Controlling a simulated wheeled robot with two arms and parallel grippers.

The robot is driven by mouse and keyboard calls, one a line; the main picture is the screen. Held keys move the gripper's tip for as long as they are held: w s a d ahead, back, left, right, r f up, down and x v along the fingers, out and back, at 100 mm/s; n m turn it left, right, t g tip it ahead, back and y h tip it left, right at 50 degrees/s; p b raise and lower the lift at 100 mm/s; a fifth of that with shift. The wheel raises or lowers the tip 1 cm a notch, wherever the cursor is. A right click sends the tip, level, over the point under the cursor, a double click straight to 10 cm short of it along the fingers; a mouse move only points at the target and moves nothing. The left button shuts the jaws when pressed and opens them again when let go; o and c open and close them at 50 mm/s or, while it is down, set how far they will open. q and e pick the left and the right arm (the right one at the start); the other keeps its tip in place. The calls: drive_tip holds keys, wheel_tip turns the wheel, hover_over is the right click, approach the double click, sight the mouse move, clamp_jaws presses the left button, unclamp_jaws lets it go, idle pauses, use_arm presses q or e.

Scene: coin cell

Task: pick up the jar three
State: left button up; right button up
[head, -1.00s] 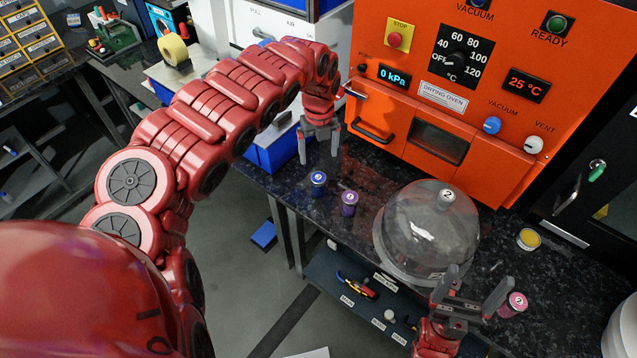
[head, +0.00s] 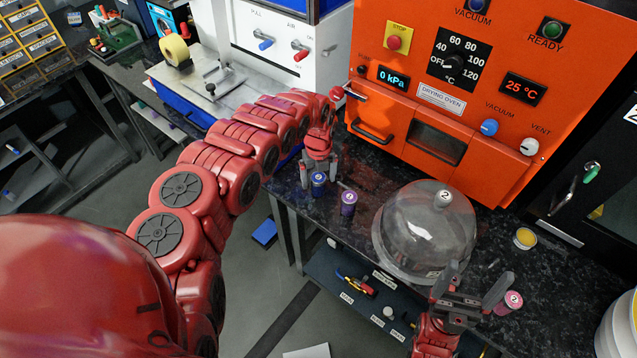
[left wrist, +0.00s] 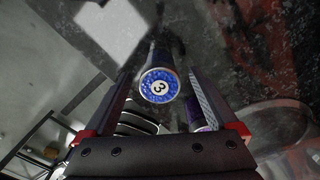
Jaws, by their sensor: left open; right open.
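Jar three is a small blue jar (head: 318,184) on the dark counter in the head view. In the left wrist view the blue jar (left wrist: 159,86) shows its lid with a "3", lying between the two fingers. My left gripper (head: 319,180) is open, pointing down over the jar, with its fingers on either side of it. I cannot tell whether the fingers touch it. My right gripper (head: 470,285) is open and empty, fingers up, in front of the glass dome and beside a pink jar (head: 508,302).
A purple jar (head: 348,203) stands just right of the blue jar. A clear dome (head: 425,235) marked 2 covers much of the counter further right. The orange drying oven (head: 450,110) stands behind. A yellow-topped jar (head: 526,238) sits at the right. The counter's front edge is close to the blue jar.

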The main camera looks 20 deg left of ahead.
use_arm(q)
clamp_jaws()
idle(0.5)
